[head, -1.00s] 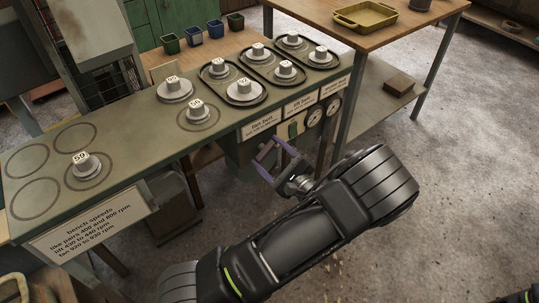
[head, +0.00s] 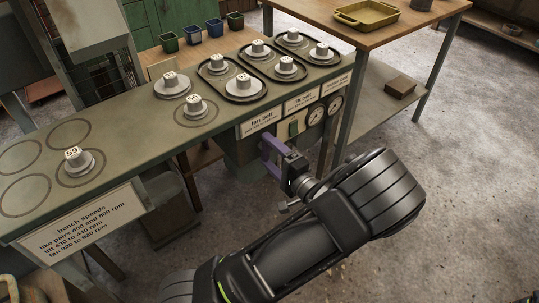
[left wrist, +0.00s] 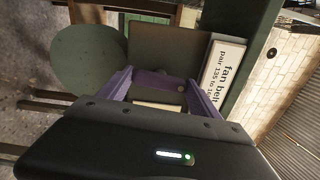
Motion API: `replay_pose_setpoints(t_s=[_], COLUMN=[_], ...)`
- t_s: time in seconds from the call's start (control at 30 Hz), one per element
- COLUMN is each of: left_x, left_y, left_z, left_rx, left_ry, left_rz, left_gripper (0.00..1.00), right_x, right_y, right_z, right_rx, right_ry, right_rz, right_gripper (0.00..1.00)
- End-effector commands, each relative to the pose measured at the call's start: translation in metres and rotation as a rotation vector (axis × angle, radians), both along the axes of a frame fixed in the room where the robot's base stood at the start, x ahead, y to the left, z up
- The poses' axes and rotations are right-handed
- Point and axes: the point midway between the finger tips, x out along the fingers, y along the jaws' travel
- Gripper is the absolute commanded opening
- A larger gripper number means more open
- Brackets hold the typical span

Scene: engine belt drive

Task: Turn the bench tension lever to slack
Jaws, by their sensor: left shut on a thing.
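My left gripper (head: 270,154), with purple fingers, is at the front face of the green bench (head: 118,165), just below the fan belt label (head: 262,122). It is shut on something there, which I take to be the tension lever. The lever is mostly hidden by the fingers and hand in the head view, so its angle cannot be told. In the left wrist view the two fingers (left wrist: 160,80) stand apart in front of a dark green panel (left wrist: 165,50), with a small round part (left wrist: 181,88) between them. My right gripper is not in view.
Numbered pulleys stand on the bench top, some in dark trays (head: 245,88). A wooden table (head: 345,30) stands behind right. The floor at right is clear.

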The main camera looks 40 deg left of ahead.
Motion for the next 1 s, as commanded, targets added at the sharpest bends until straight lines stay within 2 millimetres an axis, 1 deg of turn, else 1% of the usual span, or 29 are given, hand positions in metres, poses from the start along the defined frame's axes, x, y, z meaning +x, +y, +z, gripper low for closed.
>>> replay_pose_setpoints(t_s=[0.03,0.3,0.7,0.73,1.0], left_x=[-0.0002,-0.0004,-0.0005,-0.0005,-0.0003], left_y=[-0.0008,-0.0005,-0.0005,-0.0005,-0.0002], left_z=[-0.0026,-0.0016,-0.0013,-0.0013,-0.0007], left_rx=[-0.009,-0.032,-0.036,-0.036,-0.034], left_ry=[-0.020,-0.097,-0.105,-0.105,-0.105], left_rz=[-0.001,-0.001,0.000,0.000,0.000], left_gripper=[0.32,0.32,0.32,0.73,0.95], right_x=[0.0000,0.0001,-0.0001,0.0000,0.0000], right_y=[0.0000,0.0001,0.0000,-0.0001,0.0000], right_z=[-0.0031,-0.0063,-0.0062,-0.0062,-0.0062], right_rx=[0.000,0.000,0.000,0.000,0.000], right_ry=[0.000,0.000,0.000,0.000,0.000], right_rz=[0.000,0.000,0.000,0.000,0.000], right_gripper=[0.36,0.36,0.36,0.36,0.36])
